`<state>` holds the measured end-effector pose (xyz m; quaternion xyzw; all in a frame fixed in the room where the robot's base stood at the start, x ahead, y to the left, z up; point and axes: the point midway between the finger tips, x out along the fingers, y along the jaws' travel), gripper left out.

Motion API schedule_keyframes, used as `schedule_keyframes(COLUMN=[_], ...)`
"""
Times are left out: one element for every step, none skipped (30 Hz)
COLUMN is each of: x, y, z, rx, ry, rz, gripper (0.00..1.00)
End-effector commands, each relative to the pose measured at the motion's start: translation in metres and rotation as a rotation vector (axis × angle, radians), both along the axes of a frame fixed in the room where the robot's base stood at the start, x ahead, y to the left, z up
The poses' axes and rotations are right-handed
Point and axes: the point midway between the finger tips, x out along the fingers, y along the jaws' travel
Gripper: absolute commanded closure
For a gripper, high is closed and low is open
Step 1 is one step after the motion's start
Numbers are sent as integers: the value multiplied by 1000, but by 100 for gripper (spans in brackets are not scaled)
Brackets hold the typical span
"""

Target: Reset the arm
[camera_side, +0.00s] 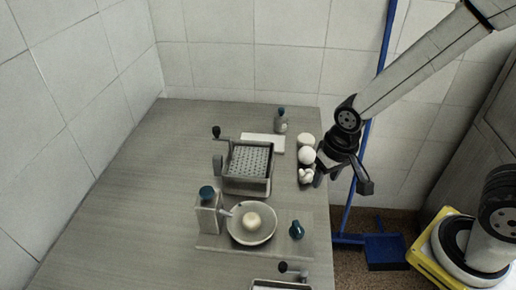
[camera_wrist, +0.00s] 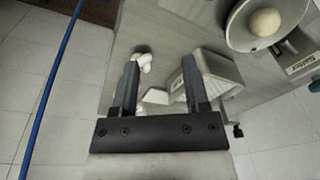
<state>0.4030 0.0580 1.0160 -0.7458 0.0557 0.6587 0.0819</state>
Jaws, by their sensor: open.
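My gripper (camera_side: 341,182) hangs in the air at the right edge of the table in the side view, beside a row of white round items (camera_side: 306,155). In the wrist view my gripper (camera_wrist: 160,68) has its two dark fingers wide apart with nothing held between them. The perforated basket (camera_side: 246,163) stands on the table left of my gripper in the side view. In the wrist view a basket (camera_wrist: 219,70) shows partly behind the right finger. The white items (camera_wrist: 143,60) show beyond the left finger.
A bowl (camera_side: 237,233) holding a pale ball (camera_side: 251,222) stands on a board near a teal-capped container (camera_side: 207,213). A small bottle (camera_side: 281,121) and a white slab (camera_side: 263,142) stand behind the basket. A blue broom handle (camera_side: 378,85) and dustpan (camera_side: 385,251) are right of the table.

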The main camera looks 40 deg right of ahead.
Motion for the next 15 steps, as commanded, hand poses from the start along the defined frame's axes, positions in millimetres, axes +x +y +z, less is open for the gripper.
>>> schedule_keyframes(x=[-1,-2,-3,-4,-5,-6,-7,-8,-9,-10,-10,-11,-11,-11,-12], y=[-12,-18,-25,-30,-35,-40,-44,-47,-51,-53,-55,-56,-57,-58,-58], z=[4,6,8,10,11,13,14,14,16,16,17,17,17,17,17], rx=[-5,-9,-15,-20,-26,-33,-37,-41,-47,-50,-54,-56,-58,-59,-60], ry=[-21,-33,-46,-55,-63,-75,-82,-87,-93,-98,-101,-104,-106,-107,-108], rz=[21,39,63,81,97,118,130,142,156,165,172,181,184,187,189], gripper=[41,41,41,41,41,41,41,41,41,41,41,41,41,41,41])
